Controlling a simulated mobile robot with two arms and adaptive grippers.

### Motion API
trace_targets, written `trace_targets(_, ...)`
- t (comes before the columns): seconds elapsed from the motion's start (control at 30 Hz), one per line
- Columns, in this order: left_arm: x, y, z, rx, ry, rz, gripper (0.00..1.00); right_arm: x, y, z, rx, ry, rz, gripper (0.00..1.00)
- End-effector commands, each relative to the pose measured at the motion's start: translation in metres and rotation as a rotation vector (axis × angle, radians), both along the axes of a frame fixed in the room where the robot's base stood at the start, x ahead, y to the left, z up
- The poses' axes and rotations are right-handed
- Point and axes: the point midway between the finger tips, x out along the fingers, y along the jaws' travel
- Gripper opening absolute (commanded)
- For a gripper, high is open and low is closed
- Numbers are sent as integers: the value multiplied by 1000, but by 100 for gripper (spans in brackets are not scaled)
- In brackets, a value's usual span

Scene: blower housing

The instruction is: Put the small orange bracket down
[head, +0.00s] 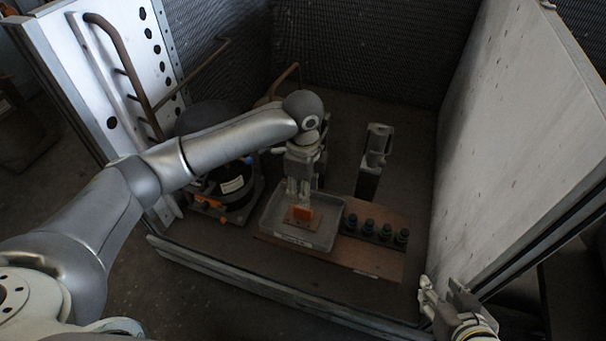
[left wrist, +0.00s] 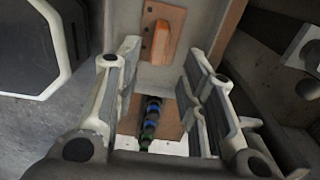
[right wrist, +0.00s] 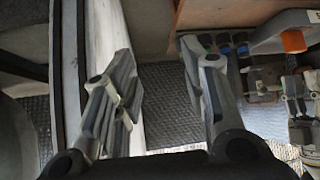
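The small orange bracket (head: 303,213), a flat plate with a raised orange part, sits in a shallow grey tray (head: 323,240). In the left wrist view the bracket (left wrist: 163,34) lies just past my fingertips, with nothing between the fingers. My left gripper (head: 299,194) points down over the tray, next to the bracket; its fingers (left wrist: 160,56) are spread apart. My right gripper (head: 440,291) is far off at the lower right by the enclosure's front edge. Its fingers (right wrist: 160,60) are apart and empty in the right wrist view.
The tray stands on a brown board (head: 375,258) beside several dark capped bottles (head: 368,227). A round dark housing (head: 233,184) stands left of the tray. A grey upright fixture (head: 376,155) is behind the board. Pale side panels (head: 515,120) and a low front rail bound the space.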

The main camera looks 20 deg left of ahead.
Motion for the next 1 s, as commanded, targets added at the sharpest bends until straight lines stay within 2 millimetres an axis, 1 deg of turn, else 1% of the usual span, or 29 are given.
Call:
trace_targets(0.03, 0, 0, 7, -1, -1, 0, 37, -7, -3, -3, -9, 41, -3, 40)
trace_targets(0.1, 0, 0, 14, 0, 0, 0, 37, -18, -6, -10, -22, 98, -8, 40)
trace_targets(0.3, 0, 0, 28, 0, 0, -1, 37, -42, -15, -23, -50, 227, -18, 40)
trace_targets(0.43, 0, 0, 33, 0, 0, -1, 37, -52, -18, -27, -59, 274, -22, 40)
trace_targets(0.6, 0, 0, 35, 0, 0, -1, 37, -56, -19, -29, -64, 296, -23, 40)
trace_targets(0.67, -2, -3, 32, -6, 0, 0, 37, -56, -19, -30, -64, 297, -23, 40)
trace_targets(0.77, -11, -15, 21, -33, -7, 9, 37, -56, -19, -30, -64, 296, -23, 40)
trace_targets(0.87, -27, -36, 4, -89, -25, 39, 37, -56, -19, -30, -64, 296, -23, 40)
trace_targets(1.0, -53, -68, -17, -198, -61, 128, 37, -56, -19, -29, -64, 295, -23, 40)
